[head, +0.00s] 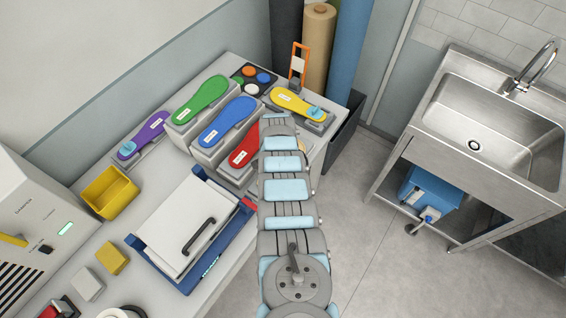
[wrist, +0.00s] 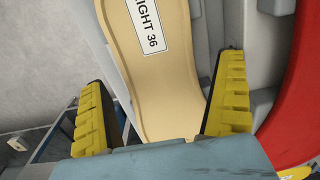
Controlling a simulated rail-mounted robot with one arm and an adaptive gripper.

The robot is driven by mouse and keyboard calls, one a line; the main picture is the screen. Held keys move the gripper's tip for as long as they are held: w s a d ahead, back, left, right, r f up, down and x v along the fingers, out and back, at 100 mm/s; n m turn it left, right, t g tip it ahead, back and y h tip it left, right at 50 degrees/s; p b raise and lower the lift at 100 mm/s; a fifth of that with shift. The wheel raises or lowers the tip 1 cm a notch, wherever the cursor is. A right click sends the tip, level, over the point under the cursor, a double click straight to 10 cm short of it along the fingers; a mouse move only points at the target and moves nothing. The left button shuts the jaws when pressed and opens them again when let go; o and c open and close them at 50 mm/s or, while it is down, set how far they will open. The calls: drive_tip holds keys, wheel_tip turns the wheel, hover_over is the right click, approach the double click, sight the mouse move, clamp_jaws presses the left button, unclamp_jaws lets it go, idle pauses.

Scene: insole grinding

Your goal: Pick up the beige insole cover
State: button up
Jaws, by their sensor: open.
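The beige insole cover (wrist: 172,92) lies in the wrist view with a white label reading "RIGHT 36" on it. It runs from the top edge down between the jaws. My gripper (wrist: 163,72) is open, with one yellow ridged finger on each side of the insole. Both fingers look apart from its edges, and its lower end is hidden behind my gripper's body. In the head view my arm hides the gripper and most or all of the beige insole.
A red insole (head: 245,145) lies left of my arm, beside blue (head: 228,122), green (head: 201,99) and purple (head: 144,135) ones on grey stands. A yellow insole (head: 294,103) is behind. A blue-framed press (head: 187,220) stands in front. Open floor lies to the right, before the sink (head: 490,125).

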drive_tip(key=shift+f, duration=0.25)
idle(0.4)
drive_tip(key=c, duration=0.9)
